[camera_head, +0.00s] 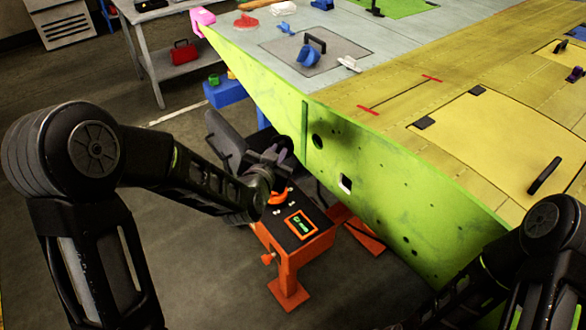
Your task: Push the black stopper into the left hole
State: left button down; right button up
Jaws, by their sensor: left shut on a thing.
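The wing's bright green side panel (400,205) runs diagonally through the middle of the view. My left gripper (278,160) is in front of the panel's left part, a little left of the dark hole. It is shut on a small dark thing, taken as the black stopper, whose outline merges with the black fingers. I cannot tell whether it touches the panel. My right arm shows at the lower right, its gripper out of view.
An orange stand (318,244) with a black top and a small screen stands below my left gripper. A workbench (165,45) is at the back left.

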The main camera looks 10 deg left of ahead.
pick_arm(q)
jog(key=shift+a, duration=0.15)
jog(key=shift+w, duration=0.1)
jog(key=shift+w, duration=0.25)
jog(key=w+h+b, duration=0.1)
jog(key=w+f+n+h, duration=0.1)
jog(key=w+h, duration=0.1)
jog(key=w+f+n+h+b, duration=0.1)
jog(key=w, duration=0.1)
jog(key=shift+t+h+b, duration=0.35)
jog(key=shift+t+h, duration=0.05)
notch_tip(320, 180, down, 6)
jog(key=s+a+n+g+h+b, duration=0.1)
jog(key=s+n+h+b, duration=0.1)
jog(key=h, duration=0.4)
jog(key=shift+a+r+h, duration=0.2)
jog(key=shift+a+h, duration=0.05)
jog(key=shift+h, duration=0.15)
jog(key=shift+w+d, duration=0.15)
jog(key=shift+b+x, duration=0.6)
jog(key=shift+x, duration=2.25)
